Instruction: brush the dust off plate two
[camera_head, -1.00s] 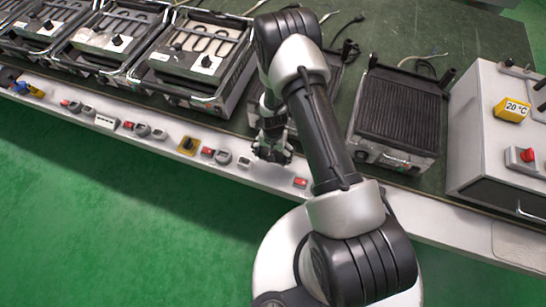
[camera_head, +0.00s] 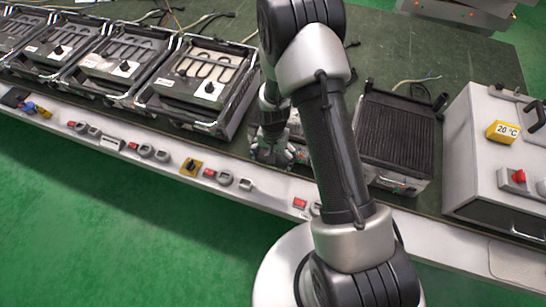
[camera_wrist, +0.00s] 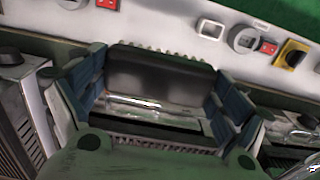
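In the wrist view the two blue-padded fingers of my gripper (camera_wrist: 157,92) stand left and right of a wide dark block with bristle-like edges, which looks like a brush (camera_wrist: 160,72). The pads appear to press on its two ends. In the head view my gripper (camera_head: 275,150) is low over the front of the bench, partly hidden by my arm; the brush cannot be made out there. A heating plate behind my arm is mostly hidden. A coil plate (camera_head: 203,78) stands left of it and a dark ribbed plate (camera_head: 395,130) right. No dust is discernible.
More coil plates (camera_head: 118,58) line the bench to the left. A white box (camera_head: 490,150) marked 20 °C stands at the right. The bench front (camera_head: 130,152) carries red, grey and yellow switches. Loose cables lie behind the plates. The green floor in front is clear.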

